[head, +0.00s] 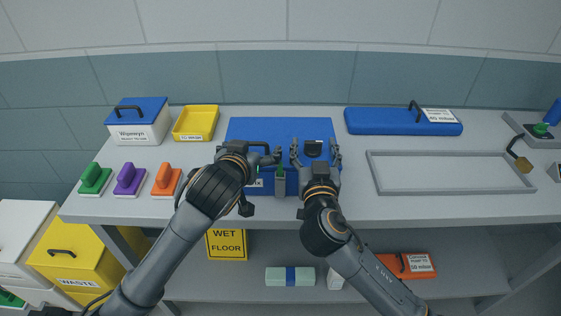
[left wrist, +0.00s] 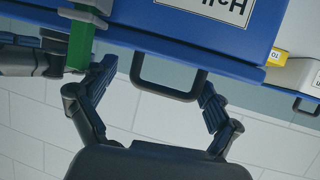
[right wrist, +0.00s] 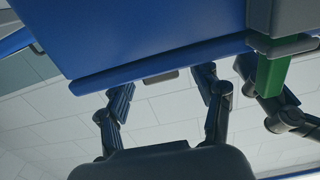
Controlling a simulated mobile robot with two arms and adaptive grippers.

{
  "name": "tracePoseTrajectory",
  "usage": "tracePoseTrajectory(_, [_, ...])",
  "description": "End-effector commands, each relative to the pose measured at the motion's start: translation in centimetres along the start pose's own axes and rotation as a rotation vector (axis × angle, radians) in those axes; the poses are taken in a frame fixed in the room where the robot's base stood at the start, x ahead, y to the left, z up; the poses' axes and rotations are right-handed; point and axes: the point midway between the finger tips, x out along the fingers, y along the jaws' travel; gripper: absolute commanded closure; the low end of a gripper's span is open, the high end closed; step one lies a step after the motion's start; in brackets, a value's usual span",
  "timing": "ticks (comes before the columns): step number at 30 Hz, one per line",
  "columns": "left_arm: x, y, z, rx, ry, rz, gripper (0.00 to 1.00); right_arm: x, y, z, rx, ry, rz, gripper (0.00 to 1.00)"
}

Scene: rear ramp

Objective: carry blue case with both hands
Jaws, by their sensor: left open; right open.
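The blue case (head: 280,128) sits at the middle of the grey worktop, with a grey and green latch (head: 280,180) on its front and a white label partly hidden. My left gripper (head: 262,158) is open at the case's left part. In the left wrist view, a black handle (left wrist: 165,88) of the blue case (left wrist: 215,30) lies between its spread fingers. My right gripper (head: 315,156) is open at the case's right part. In the right wrist view, a short dark piece (right wrist: 160,77) shows at the edge of the blue case (right wrist: 150,35), between the open fingers. Contact cannot be told.
A white box with blue lid (head: 140,125), a yellow bin (head: 196,123) and several coloured-handled brushes (head: 130,180) stand left. A flat blue case (head: 400,122) lies behind right. An empty grey-rimmed tray (head: 450,188) is at right. A lower shelf (head: 330,262) holds other items.

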Motion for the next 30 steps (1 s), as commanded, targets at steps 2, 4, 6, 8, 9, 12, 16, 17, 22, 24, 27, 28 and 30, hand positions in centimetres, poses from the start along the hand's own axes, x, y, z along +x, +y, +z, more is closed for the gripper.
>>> tracePoseTrajectory(2, [0.8,0.0,-0.1,0.001,0.001,0.0,0.1,0.8,0.0,0.0,0.0,0.0,-0.001,0.34])
tracePoseTrajectory(4, [1.3,0.0,0.0,0.0,0.0,0.0,0.1,1.3,0.0,0.0,0.001,0.0,-0.001,0.34])
tracePoseTrajectory(6, [1.6,0.0,0.0,0.0,0.001,0.001,0.1,1.6,0.0,0.0,0.001,0.0,-0.001,0.34])
tracePoseTrajectory(8, [1.7,0.1,-0.1,-0.001,0.001,0.001,0.1,1.7,0.0,0.0,0.001,-0.001,-0.001,0.34])
tracePoseTrajectory(9, [1.7,0.1,-0.1,-0.001,0.002,0.001,0.1,1.7,0.0,0.0,0.001,-0.001,-0.001,0.34])
tracePoseTrajectory(12, [1.7,0.1,0.0,-0.001,0.001,0.001,0.1,1.7,0.0,0.0,0.001,-0.001,-0.001,0.34])
tracePoseTrajectory(16, [1.7,0.0,0.0,-0.001,0.001,0.001,0.12,1.7,0.0,0.0,0.001,-0.001,-0.001,0.36])
tracePoseTrajectory(17, [1.7,0.0,0.0,-0.001,0.001,0.001,0.18,1.7,0.0,0.0,0.001,-0.001,-0.001,0.42])
tracePoseTrajectory(22, [1.7,0.1,0.0,-0.001,0.001,0.003,0.53,1.7,-0.1,0.0,0.001,-0.001,-0.002,0.77])
tracePoseTrajectory(24, [1.7,0.1,0.0,-0.001,0.0,0.004,0.67,1.7,-0.1,0.0,0.001,-0.001,-0.003,0.91])
tracePoseTrajectory(27, [1.7,0.2,0.0,-0.001,0.0,0.006,0.88,1.6,-0.2,0.0,0.002,0.0,-0.005,1.0])
tracePoseTrajectory(28, [1.7,0.3,0.0,-0.001,0.0,0.006,0.9,1.6,-0.2,0.0,0.002,0.0,-0.006,1.0])
tracePoseTrajectory(30, [1.7,0.3,0.1,-0.001,0.0,0.007,0.9,1.6,-0.3,0.0,0.002,0.0,-0.007,1.0])
